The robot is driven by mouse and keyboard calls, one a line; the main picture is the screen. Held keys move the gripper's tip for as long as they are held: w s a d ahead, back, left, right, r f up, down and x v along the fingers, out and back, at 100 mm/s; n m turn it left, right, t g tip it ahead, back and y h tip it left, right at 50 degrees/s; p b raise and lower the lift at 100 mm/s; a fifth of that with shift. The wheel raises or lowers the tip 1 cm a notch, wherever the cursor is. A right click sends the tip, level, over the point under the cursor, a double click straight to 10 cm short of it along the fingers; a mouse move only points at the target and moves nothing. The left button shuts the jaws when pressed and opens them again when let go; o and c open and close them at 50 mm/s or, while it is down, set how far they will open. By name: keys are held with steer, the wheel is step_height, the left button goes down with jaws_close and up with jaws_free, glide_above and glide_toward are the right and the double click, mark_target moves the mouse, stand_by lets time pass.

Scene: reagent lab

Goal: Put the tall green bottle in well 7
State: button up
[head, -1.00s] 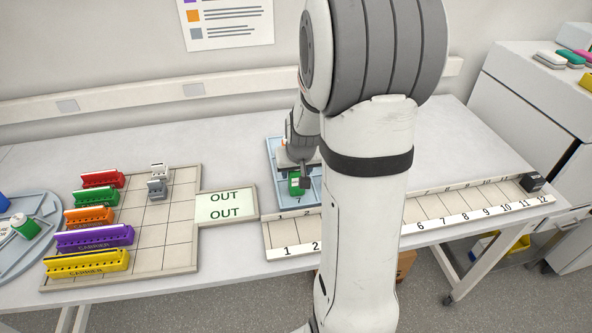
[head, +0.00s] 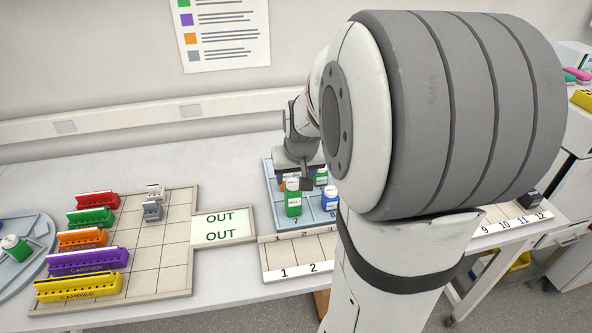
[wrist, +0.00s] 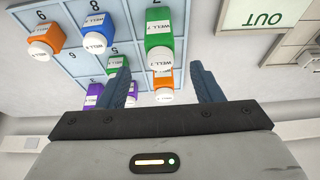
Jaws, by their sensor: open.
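The tall green bottle (head: 293,199) stands upright in the front-left cell of the pale blue tray (head: 271,196), just behind the number 7. In the wrist view the green bottle (wrist: 158,32) stands beside the 7 and its label seems to read WELL 7. My gripper (wrist: 159,70) is open and empty, apart from the green bottle. Its fingers point toward the tray, with an orange bottle (wrist: 163,84) seen between them. In the head view my gripper (head: 305,184) is just behind the green bottle, its fingers partly hidden.
A blue bottle (head: 329,200) stands in the neighbouring well 8. A shorter green bottle (wrist: 117,61) and an orange bottle (wrist: 43,40) also stand in the tray. The OUT pad (head: 222,227) and coloured carriers lie to the left. My arm hides the bench's right part.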

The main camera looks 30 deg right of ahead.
steer(key=s+a+r+n+g+y, duration=0.1)
steer(key=s+a+r+n, duration=0.2)
steer(key=s+a, duration=1)
steer(key=s, duration=0.3)
steer(key=shift+a, duration=0.2)
